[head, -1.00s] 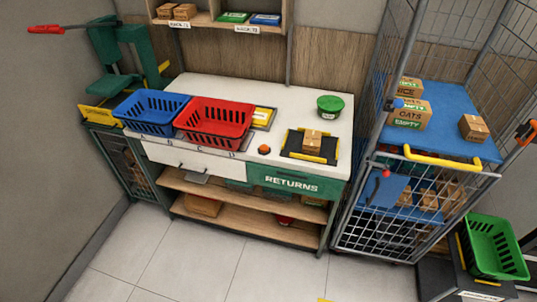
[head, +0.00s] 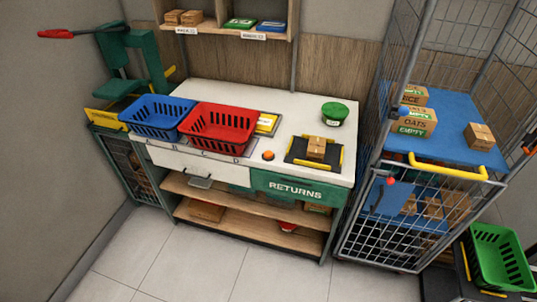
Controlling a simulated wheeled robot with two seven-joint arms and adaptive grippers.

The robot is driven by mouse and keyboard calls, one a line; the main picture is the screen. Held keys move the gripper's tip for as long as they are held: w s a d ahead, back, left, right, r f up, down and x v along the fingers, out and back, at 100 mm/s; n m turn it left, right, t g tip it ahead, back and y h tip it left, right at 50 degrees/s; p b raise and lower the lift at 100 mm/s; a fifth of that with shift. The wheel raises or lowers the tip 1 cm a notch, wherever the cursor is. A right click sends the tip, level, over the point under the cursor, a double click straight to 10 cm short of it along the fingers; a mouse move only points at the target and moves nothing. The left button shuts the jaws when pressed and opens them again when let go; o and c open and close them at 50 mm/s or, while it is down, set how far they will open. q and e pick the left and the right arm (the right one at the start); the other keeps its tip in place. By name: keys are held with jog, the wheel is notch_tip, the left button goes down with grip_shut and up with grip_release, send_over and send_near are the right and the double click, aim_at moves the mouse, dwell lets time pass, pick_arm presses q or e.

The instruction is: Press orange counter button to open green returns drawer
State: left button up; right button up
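The orange counter button (head: 268,155) sits on the white counter (head: 300,110) near its front edge, between the red basket and a black tray. The green returns drawer (head: 297,189), marked RETURNS, is in the counter's front, below and to the right of the button. Its front looks flush with the counter, so it appears shut. Neither of my grippers shows in the head view.
A blue basket (head: 156,117) and a red basket (head: 217,125) stand on the counter's left. The black tray (head: 300,158) holds a small box (head: 316,148). A green round tub (head: 334,113) stands behind it. A wire cage trolley (head: 388,240) stands close on the right. Floor (head: 200,265) in front is clear.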

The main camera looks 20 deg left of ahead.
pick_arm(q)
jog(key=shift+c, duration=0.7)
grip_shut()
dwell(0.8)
